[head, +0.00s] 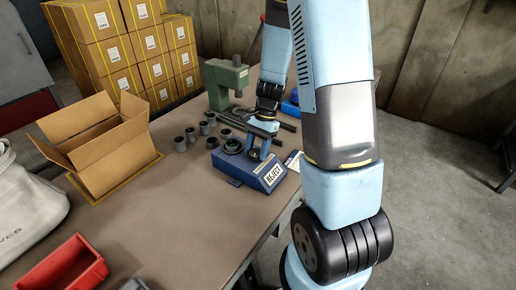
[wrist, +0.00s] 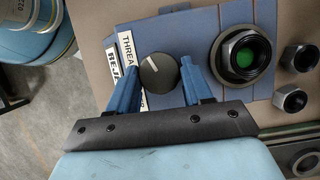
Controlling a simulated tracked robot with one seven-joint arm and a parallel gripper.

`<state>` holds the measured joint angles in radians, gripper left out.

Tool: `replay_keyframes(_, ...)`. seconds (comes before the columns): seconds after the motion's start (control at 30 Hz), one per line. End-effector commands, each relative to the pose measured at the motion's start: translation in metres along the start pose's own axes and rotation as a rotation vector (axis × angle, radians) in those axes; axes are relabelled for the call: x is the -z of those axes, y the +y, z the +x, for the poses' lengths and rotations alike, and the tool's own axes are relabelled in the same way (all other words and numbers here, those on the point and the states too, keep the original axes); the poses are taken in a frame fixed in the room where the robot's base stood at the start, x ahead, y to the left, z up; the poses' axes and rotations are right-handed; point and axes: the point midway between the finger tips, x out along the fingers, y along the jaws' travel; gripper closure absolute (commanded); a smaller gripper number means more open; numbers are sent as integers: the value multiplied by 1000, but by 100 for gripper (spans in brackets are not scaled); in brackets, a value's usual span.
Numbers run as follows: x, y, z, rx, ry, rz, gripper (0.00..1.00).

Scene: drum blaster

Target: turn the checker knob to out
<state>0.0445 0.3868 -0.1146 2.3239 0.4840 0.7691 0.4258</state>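The checker is a blue box (head: 249,167) on the table with a white REJECT label (head: 274,175) on its side. Its knob (wrist: 159,73) is round and black, with a white pointer line toward the upper left in the wrist view. My gripper (wrist: 160,82) has one blue finger on each side of the knob, with a visible gap on either side. In the head view my gripper (head: 259,150) reaches down to the box and hides most of the knob. A label starting THREA (wrist: 128,48) lies left of the knob, partly hidden; the knob's position markings are not readable.
A round socket with a green centre (wrist: 245,57) sits on the checker beside the knob. Several grey ring-shaped parts (head: 192,134) stand left of it. A green press (head: 222,82) stands behind. An open carton (head: 100,150) and a red bin (head: 66,268) are further left.

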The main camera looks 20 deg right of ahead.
Motion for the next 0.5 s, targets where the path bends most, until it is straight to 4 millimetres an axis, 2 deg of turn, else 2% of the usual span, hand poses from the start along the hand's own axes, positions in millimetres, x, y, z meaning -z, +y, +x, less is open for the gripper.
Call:
replay_keyframes(0.03, 0, -1, 0, 2, 1, -1, 61)
replay_keyframes(0.23, 0, -2, 0, 3, 1, -2, 80)
replay_keyframes(0.27, 7, 3, -3, 4, 2, 3, 82)
replay_keyframes(0.5, 2, -1, -1, -5, 3, -21, 82)
